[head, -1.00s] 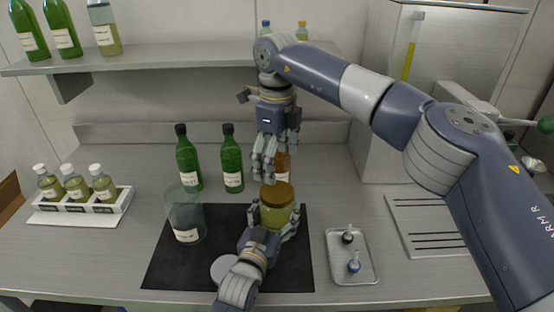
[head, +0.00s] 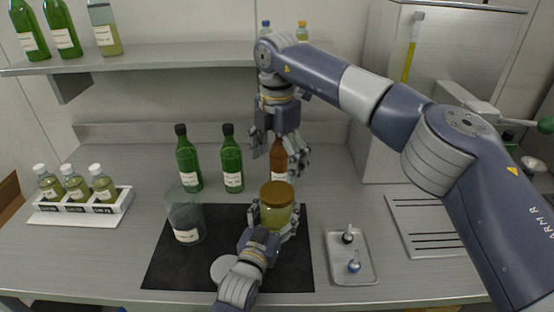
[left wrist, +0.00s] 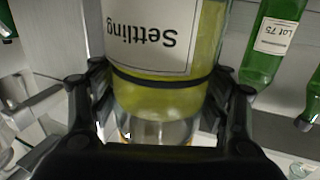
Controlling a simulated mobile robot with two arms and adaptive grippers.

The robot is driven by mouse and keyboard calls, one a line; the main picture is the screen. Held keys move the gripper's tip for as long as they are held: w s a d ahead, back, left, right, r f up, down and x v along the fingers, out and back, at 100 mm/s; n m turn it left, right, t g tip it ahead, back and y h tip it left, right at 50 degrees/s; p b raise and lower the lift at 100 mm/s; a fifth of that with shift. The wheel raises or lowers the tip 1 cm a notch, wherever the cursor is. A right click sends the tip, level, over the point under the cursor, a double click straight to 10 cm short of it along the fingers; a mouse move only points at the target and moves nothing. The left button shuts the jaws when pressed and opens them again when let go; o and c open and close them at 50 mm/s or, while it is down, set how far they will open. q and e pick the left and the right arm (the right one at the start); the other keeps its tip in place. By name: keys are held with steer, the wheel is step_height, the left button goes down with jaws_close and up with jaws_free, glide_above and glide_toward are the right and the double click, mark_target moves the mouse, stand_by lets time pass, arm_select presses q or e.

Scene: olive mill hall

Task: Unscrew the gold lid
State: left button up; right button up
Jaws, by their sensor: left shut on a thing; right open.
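The jar (head: 275,213) of yellow-green liquid stands on the black mat (head: 180,268), with the gold lid (head: 277,192) on its top. My left gripper (head: 274,230) is shut around the jar's body from the front. In the left wrist view the jar (left wrist: 160,50) shows a white label reading "Settling", upside down, between the fingers. My right gripper (head: 279,158) is open and empty, above and a little behind the lid, fingers pointing down and apart from it.
An empty glass beaker (head: 185,218) stands left on the mat. Green bottles (head: 188,162) and a brown bottle (head: 278,155) stand behind. A metal tray (head: 351,258) with two small droppers lies right. A rack of small bottles (head: 80,200) is far left. A shelf (head: 170,60) hangs above.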

mark_target(277, 191)
steer(key=m, duration=0.3)
steer(key=shift+m, duration=0.3)
steer(key=shift+f+m, duration=0.2)
steer(key=shift+m, duration=0.1)
step_height(277, 191, down, 8)
steer(key=shift+r, duration=0.2)
